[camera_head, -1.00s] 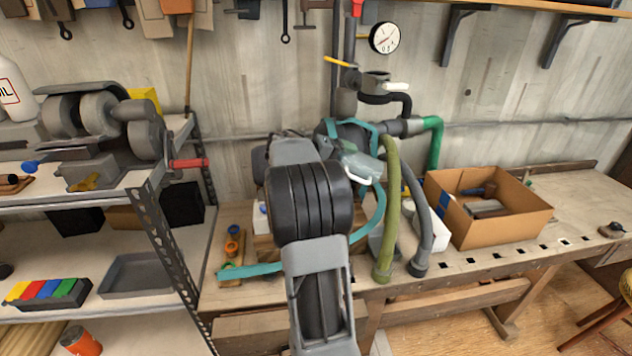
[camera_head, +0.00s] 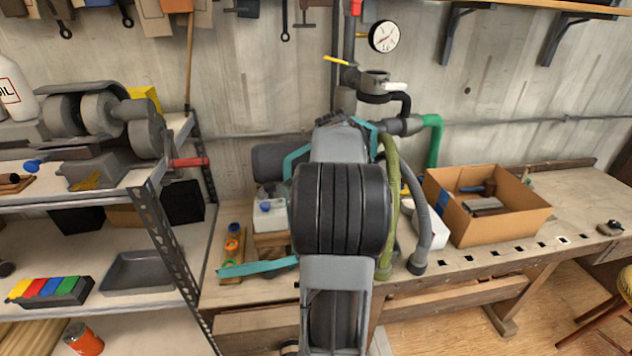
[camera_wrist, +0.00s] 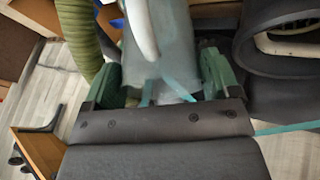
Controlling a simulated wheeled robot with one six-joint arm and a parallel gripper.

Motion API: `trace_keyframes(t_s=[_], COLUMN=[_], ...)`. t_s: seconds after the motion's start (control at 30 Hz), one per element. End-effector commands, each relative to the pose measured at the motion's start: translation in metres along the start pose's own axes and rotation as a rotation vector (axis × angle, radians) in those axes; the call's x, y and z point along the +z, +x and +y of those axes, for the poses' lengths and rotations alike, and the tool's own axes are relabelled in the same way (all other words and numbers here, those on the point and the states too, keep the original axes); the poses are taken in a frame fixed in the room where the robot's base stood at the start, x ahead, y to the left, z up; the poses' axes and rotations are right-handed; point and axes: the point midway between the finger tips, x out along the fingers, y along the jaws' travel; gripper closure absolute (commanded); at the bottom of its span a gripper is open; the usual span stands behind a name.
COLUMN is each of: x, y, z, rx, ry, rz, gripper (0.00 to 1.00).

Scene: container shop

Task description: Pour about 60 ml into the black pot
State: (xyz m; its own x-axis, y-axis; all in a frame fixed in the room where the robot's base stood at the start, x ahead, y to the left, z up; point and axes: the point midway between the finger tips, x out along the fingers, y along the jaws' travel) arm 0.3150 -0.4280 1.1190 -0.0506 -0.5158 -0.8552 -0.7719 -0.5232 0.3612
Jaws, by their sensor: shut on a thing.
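My gripper (camera_wrist: 160,78) is shut on a grey-teal jug (camera_wrist: 165,55) with a white curved handle (camera_wrist: 141,28); its green fingers are on both sides of it. In the head view my arm hides the jug and the fingers. A dark pot with a wide round opening (camera_wrist: 290,42), pale inside, is at the upper right of the wrist view, beside the jug and apart from it. A dark rounded thing (camera_head: 274,162) left of my arm in the head view may be this pot. The liquid and its level cannot be made out.
A teal strap (camera_head: 258,268) lies across the bench. Green (camera_head: 390,200) and grey hoses (camera_head: 416,215) hang just right of my arm. A cardboard box (camera_head: 500,225) stands further right. A metal shelf (camera_head: 165,240) is on the left. The bench right of the box is mostly clear.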

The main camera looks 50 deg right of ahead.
Motion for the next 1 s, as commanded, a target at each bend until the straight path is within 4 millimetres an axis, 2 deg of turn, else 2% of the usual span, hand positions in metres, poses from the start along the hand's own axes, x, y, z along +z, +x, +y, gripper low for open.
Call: trace_keyframes(t_s=[0.27, 0.6, 1.0], x=[0.013, 0.017, 0.018], y=[0.027, 0.034, 0.036], z=[0.008, 0.013, 0.013], rx=[-0.183, -0.311, -0.347], ry=[0.077, 0.121, 0.133], rz=[-0.007, -0.014, -0.014], gripper=[0.61, 0.61, 0.61])
